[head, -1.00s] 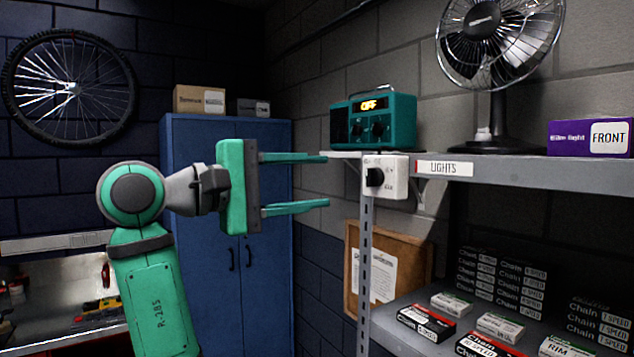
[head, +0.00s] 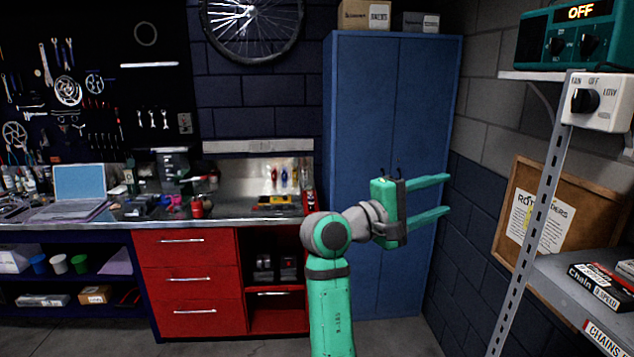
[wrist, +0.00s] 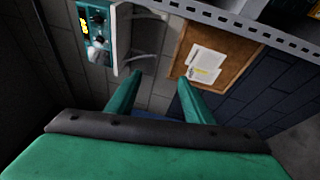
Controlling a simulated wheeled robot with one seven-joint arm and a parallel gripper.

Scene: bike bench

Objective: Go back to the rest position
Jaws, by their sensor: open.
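My gripper (head: 430,200) is in front of the blue cabinet (head: 385,130) in the head view. Its two green fingers point right and stand apart, with nothing between them. In the wrist view the fingers of my gripper (wrist: 158,98) are also spread and empty. They point toward the wall below the shelf with the teal radio.
The white switch box (head: 597,101) is on the shelf post at right. The teal radio (head: 565,42) reads OFF. A corkboard (head: 575,215) leans by the wall. A workbench with red drawers (head: 190,280) stands left. Floor shows at the bottom.

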